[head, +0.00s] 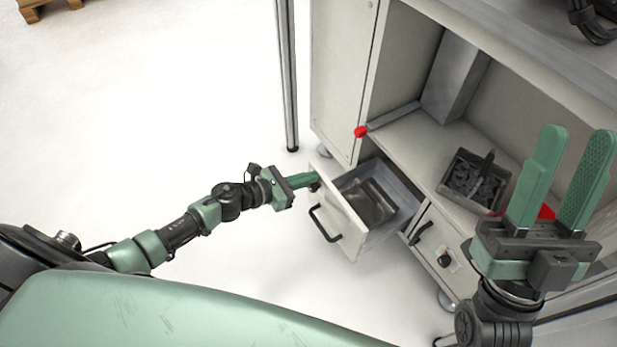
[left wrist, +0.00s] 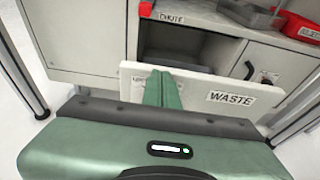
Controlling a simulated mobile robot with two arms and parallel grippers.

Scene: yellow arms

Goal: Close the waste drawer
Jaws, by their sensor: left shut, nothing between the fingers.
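The waste drawer (head: 342,208) is pulled out of the grey cabinet in the head view, with a black handle on its front and a dark metal bin (head: 370,203) inside. In the left wrist view its pale front panel (left wrist: 200,85) carries a WASTE label (left wrist: 232,97). My left gripper (head: 314,181) is shut and empty at the upper left part of the drawer front. Its fingers (left wrist: 162,85) overlap the panel in the left wrist view; I cannot tell whether they touch it. My right gripper (head: 565,175) is open and empty, raised in front of the cabinet at the right.
A bin of dark pieces (head: 474,180) stands on the cabinet shelf (head: 412,150). A red-tipped bar (head: 390,118) lies along the shelf edge. A neighbouring closed front with a black handle (head: 420,232) is right of the drawer. A metal post (head: 287,75) stands left of the cabinet; the floor there is clear.

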